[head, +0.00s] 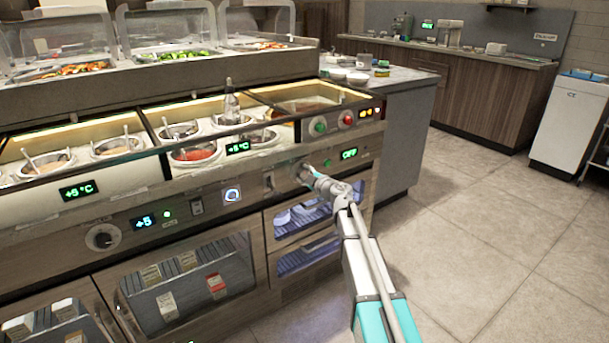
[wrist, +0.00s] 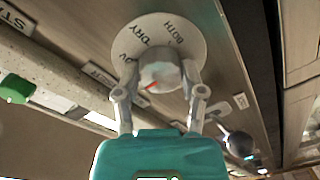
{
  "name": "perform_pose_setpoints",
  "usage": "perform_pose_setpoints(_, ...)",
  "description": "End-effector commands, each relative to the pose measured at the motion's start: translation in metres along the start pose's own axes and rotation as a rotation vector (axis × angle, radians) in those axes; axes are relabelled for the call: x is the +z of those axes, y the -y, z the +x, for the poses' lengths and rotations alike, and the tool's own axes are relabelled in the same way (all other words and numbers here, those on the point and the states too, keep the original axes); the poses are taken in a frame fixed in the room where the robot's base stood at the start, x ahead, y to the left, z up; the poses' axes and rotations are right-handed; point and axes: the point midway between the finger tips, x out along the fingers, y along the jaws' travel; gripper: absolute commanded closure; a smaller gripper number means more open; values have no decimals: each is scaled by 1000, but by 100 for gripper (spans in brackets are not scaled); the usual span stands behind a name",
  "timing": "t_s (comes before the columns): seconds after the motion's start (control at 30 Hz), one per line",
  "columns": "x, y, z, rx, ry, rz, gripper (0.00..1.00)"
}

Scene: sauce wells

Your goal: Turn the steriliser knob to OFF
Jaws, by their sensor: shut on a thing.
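The steriliser knob (wrist: 160,70) is a pale round knob on a white dial (wrist: 187,33) marked DRY and BOTH, with another label partly hidden at left. Its short red mark points down and left in the wrist view, toward my gripper; any label there is hidden. My gripper (head: 308,173) is at the right end of the counter's front panel, and its two fingers (wrist: 161,72) are shut on the knob from both sides. A green display (head: 349,153) just right of the knob reads OFF in the head view.
A green button (head: 320,127) and a red button (head: 347,118) sit above the knob. A switch (head: 269,181) is to its left, and a glass-fronted cabinet (head: 303,222) is below. Sauce wells line the counter top. The tiled floor (head: 470,225) at right is clear.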

Motion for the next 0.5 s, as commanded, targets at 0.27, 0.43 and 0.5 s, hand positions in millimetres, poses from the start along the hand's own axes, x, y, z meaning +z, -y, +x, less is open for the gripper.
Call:
perform_pose_setpoints(0.27,0,0,1,0,2,-40,95)
perform_pose_setpoints(0.43,0,0,1,0,2,-41,95)
perform_pose_setpoints(0.5,0,0,1,-1,2,-41,95)
